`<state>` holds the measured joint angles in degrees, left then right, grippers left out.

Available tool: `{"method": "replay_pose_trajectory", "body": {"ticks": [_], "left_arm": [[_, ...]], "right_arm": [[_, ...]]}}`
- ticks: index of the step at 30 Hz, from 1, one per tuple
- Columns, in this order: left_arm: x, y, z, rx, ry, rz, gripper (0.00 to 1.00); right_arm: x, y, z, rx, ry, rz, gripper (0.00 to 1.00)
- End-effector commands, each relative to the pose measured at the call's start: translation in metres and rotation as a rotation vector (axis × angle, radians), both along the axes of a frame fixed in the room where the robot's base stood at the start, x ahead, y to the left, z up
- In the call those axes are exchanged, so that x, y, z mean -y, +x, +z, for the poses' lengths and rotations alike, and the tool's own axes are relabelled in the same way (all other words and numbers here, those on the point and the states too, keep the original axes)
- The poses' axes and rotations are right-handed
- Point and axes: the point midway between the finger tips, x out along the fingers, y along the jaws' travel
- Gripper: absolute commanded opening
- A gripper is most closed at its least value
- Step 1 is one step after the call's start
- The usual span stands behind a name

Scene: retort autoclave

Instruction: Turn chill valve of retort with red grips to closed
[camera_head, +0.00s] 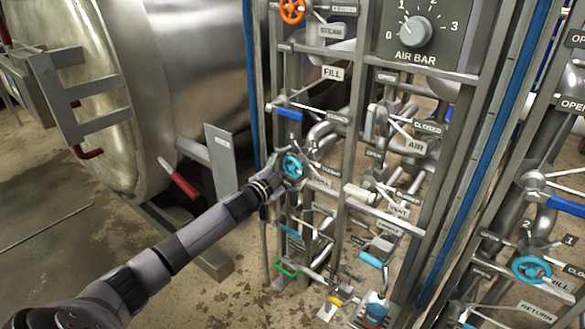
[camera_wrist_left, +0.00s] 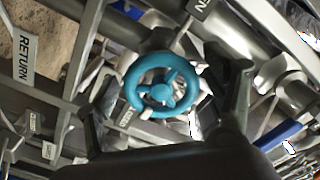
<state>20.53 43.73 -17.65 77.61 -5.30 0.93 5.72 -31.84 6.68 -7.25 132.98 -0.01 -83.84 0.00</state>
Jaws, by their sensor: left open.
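The chill valve is a teal-blue handwheel (camera_head: 292,166) on the pipe rack beside the retort (camera_head: 125,90). That retort has red grips (camera_head: 180,180) on its levers. My left gripper (camera_head: 284,170) is at the wheel, with its arm coming in from the lower left. In the left wrist view the wheel (camera_wrist_left: 160,92) sits between the two spread fingers of my left gripper (camera_wrist_left: 166,108), which is open. I cannot tell whether the fingers touch the rim. The label below the wheel is partly hidden. My right gripper is out of view.
An orange wheel (camera_head: 292,10) sits above, and a blue-handled lever (camera_head: 287,114) is just over the chill wheel. A similar teal wheel (camera_head: 531,269) is on the right-hand rack. An air dial (camera_head: 414,32) is above. Pipes and rack posts crowd the area.

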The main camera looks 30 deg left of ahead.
Motion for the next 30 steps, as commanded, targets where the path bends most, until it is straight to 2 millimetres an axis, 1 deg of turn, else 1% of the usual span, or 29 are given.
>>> {"method": "replay_pose_trajectory", "body": {"ticks": [5, 8, 21, 25, 30], "left_arm": [[0.000, -0.005, -0.001, -0.001, -0.001, 0.000, 0.76], [-0.001, -0.014, -0.002, -0.003, -0.001, 0.000, 0.76], [-0.007, -0.086, -0.002, -0.004, 0.000, -0.001, 0.76], [-0.008, -0.103, -0.002, -0.002, -0.001, -0.001, 0.76], [-0.009, -0.116, -0.001, -0.002, -0.001, -0.001, 0.76]], "right_arm": [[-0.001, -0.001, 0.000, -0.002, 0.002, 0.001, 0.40], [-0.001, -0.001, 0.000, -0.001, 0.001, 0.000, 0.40], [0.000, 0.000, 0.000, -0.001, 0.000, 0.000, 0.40], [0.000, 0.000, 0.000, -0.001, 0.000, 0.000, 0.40], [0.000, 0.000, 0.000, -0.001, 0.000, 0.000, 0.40]]}}
